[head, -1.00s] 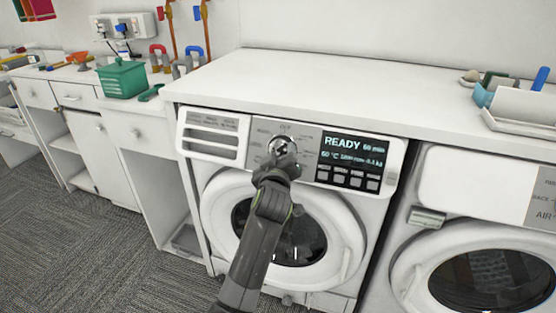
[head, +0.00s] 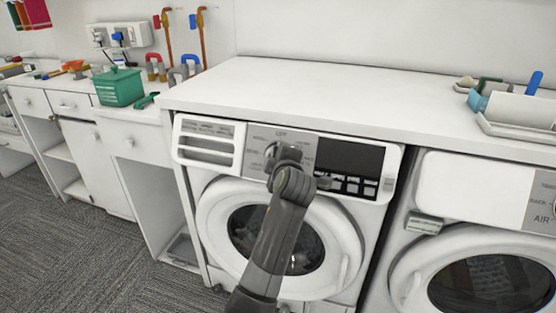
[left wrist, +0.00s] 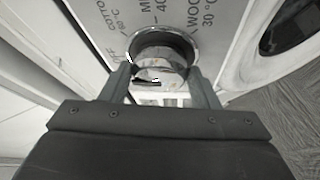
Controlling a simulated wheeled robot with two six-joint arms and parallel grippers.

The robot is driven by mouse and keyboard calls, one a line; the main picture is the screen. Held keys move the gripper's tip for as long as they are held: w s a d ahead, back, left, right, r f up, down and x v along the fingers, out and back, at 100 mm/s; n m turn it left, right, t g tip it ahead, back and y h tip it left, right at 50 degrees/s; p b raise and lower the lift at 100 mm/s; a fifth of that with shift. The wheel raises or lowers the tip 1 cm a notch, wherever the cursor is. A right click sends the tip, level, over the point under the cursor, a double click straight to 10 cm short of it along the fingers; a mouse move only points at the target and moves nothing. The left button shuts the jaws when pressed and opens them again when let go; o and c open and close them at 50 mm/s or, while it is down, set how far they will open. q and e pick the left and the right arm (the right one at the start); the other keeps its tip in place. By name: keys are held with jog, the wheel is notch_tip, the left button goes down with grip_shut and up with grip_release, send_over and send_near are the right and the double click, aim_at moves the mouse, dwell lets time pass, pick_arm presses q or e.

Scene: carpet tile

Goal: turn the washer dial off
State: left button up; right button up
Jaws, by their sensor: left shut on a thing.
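The washer (head: 210,185) is the white front loader in the middle of the head view, with its round door shut. Its dial (left wrist: 165,45), a round chrome-rimmed knob, shows in the left wrist view with program labels around it. My left gripper (left wrist: 162,78) is shut on the dial, one finger on each side. In the head view my left gripper (head: 287,155) covers most of the dial, below the "OFF" mark (head: 281,134). The washer display (head: 349,157) is dark and blank. The dial's pointer direction is not clear. My right gripper is not in view.
A white counter (head: 300,90) runs above the washer. A second front-loading machine (head: 470,180) stands close on the right. Open cabinets (head: 145,160) are on the left, with a green box (head: 118,87) on top. Grey carpet (head: 80,250) is clear at the lower left.

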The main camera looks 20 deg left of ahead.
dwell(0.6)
pick_arm(q)
jog(key=o, duration=1)
